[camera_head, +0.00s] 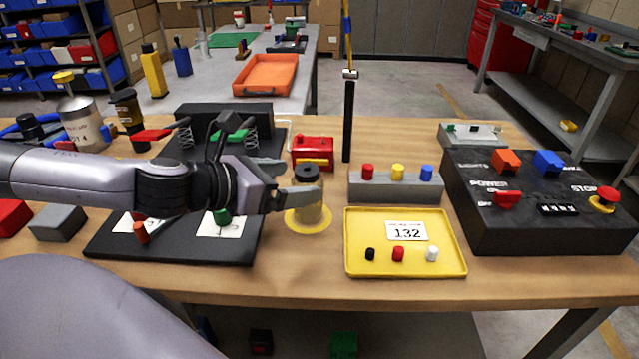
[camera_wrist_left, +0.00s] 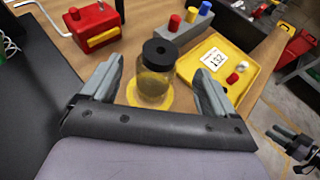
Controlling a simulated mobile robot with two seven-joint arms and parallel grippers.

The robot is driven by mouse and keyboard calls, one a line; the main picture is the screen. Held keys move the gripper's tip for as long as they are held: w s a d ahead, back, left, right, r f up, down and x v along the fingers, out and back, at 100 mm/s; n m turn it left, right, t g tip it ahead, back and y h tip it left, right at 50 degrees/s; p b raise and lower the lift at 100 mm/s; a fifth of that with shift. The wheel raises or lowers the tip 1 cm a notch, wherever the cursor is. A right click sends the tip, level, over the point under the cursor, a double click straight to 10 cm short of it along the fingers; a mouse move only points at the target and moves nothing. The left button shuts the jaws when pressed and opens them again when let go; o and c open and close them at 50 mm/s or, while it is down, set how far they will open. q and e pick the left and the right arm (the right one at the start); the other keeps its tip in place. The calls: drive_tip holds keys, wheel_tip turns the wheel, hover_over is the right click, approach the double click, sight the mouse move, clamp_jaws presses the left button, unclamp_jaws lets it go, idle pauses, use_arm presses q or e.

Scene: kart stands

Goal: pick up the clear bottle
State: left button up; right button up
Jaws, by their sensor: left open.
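The clear bottle (camera_head: 309,203) stands upright on a yellow round mat (camera_head: 297,222) on the wooden bench. It has a black cap and yellowish contents. In the left wrist view the bottle (camera_wrist_left: 155,78) stands between the two fingers of my left gripper (camera_wrist_left: 157,90), with space on both sides. In the head view my left gripper (camera_head: 302,184) reaches in from the left, with one finger in front of the bottle and one behind it. The gripper is open. My right gripper is not identifiable in the head view.
A yellow tray (camera_head: 405,268) with small pegs lies right of the bottle. A grey block with coloured knobs (camera_head: 372,188) and a red box (camera_head: 313,149) stand behind. A black board (camera_head: 185,250) is on the left, a black control panel (camera_head: 540,225) on the right. A black post (camera_head: 348,120) rises behind the bottle.

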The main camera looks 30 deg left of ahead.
sight(315, 182)
use_arm(q)
drive_tip(key=shift+f+p+x, duration=0.15)
drive_tip(key=shift+p+x, duration=0.15)
drive_tip(key=shift+x, duration=1.35)
drive_tip(key=shift+f+p+x, duration=0.1)
drive_tip(key=shift+p+x, duration=0.2)
drive_tip(key=shift+x, duration=1.35)
drive_tip(key=shift+s+a, duration=0.1)
drive_tip(key=shift+a, duration=0.05)
drive_tip(key=c, duration=1.1)
